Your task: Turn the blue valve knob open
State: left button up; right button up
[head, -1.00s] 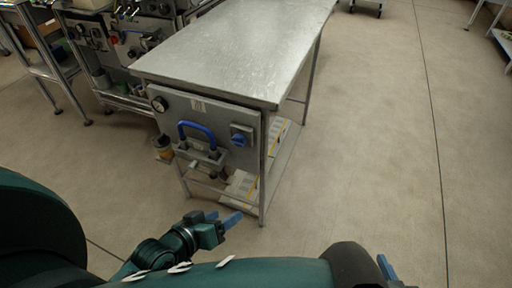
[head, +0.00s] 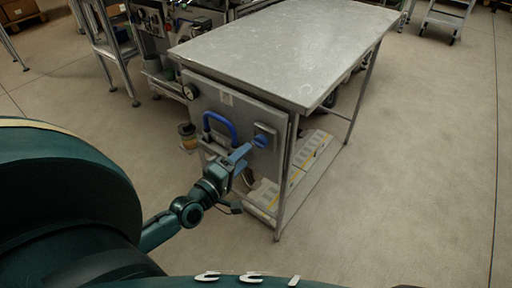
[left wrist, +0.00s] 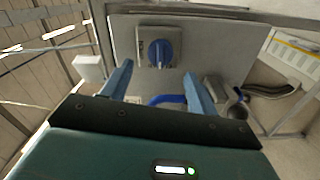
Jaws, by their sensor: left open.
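The blue valve knob (head: 260,141) sits on a grey square plate on the end panel of the metal table. In the left wrist view the knob (left wrist: 159,52) is ahead of my fingers, its plate above the middle of the picture. My left gripper (head: 242,154) is open, its blue fingers close to the knob in the head view. In the left wrist view the left gripper (left wrist: 160,85) has nothing between its fingertips, and the knob lies beyond them, apart. My right gripper is not in view.
A blue curved handle (head: 220,126) is left of the knob on the same panel (head: 230,100). A round gauge (head: 189,91) is at the panel's upper left. The metal tabletop (head: 290,50) overhangs above. Floor on the right is clear.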

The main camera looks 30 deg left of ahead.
aim_at(257, 145)
pick_arm(q)
jog(key=w, duration=0.6)
jog(key=shift+w+d, duration=0.1)
jog(key=shift+d, duration=0.2)
jog(key=c, duration=1)
